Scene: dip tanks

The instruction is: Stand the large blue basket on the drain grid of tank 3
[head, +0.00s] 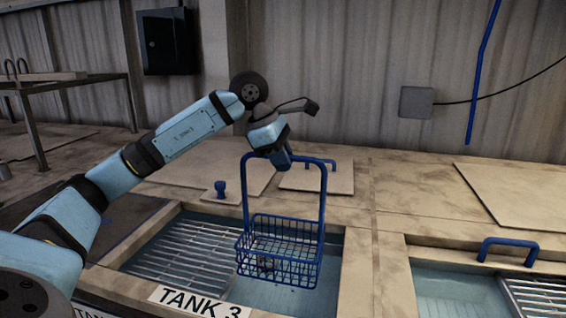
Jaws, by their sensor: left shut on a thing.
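The large blue basket (280,265) hangs by its tall handle from my left gripper (281,160), which is shut on the top bar. The basket is upright, over the right part of tank 3 (330,272). A small metal part shows inside it. The drain grid (185,252) of tank 3 fills the left part of the tank, to the left of the basket. I cannot tell exactly how high the basket hangs above the liquid. The tank's label (200,301) is on the front rim. My right gripper is not in view.
Behind the tank lie a lid with a blue knob (220,189) and a lid with a blue handle (335,178). A second tank (455,292) with a blue handle (508,245) on its rim is at right. A blue pipe (482,75) hangs at the back right.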

